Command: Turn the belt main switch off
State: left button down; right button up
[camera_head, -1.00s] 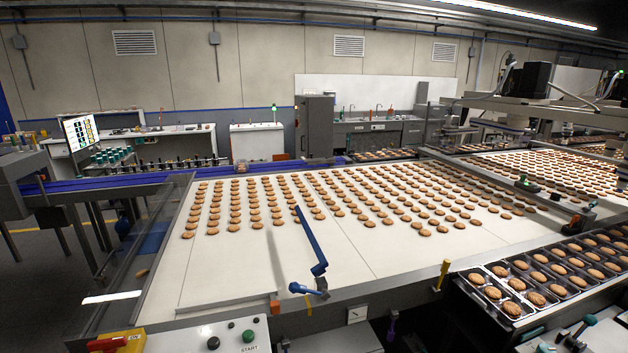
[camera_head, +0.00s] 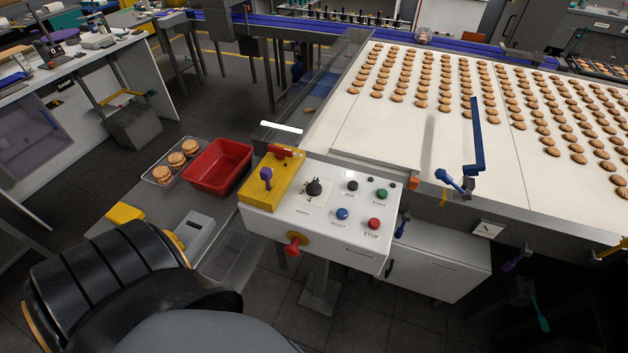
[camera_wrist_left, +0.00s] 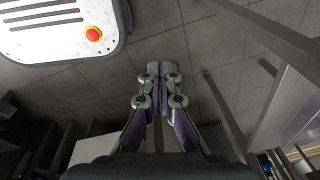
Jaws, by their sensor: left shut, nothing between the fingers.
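The white control panel (camera_head: 361,249) stands at the front left corner of the belt (camera_head: 390,125). On its left is a yellow box (camera_head: 254,192) with a red handle (camera_head: 284,151) lying roughly sideways near its top and a purple key-like part (camera_head: 266,178) below. I cannot read a label showing which control is the main switch. Beside the box is a black rotary knob (camera_head: 314,187). In the left wrist view my left gripper (camera_wrist_left: 158,72) is shut and empty above the grey floor, away from the panel. My right gripper is in neither current view.
The panel also has a blue button (camera_head: 342,214) and a red STOP button (camera_head: 374,223). A red mushroom knob (camera_head: 294,244) sticks out below its front. A red bin (camera_head: 219,165) and a clear tray (camera_head: 163,175) of biscuits stand left.

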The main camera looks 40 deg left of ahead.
aim_at(281, 152)
jog(key=u, duration=1.4)
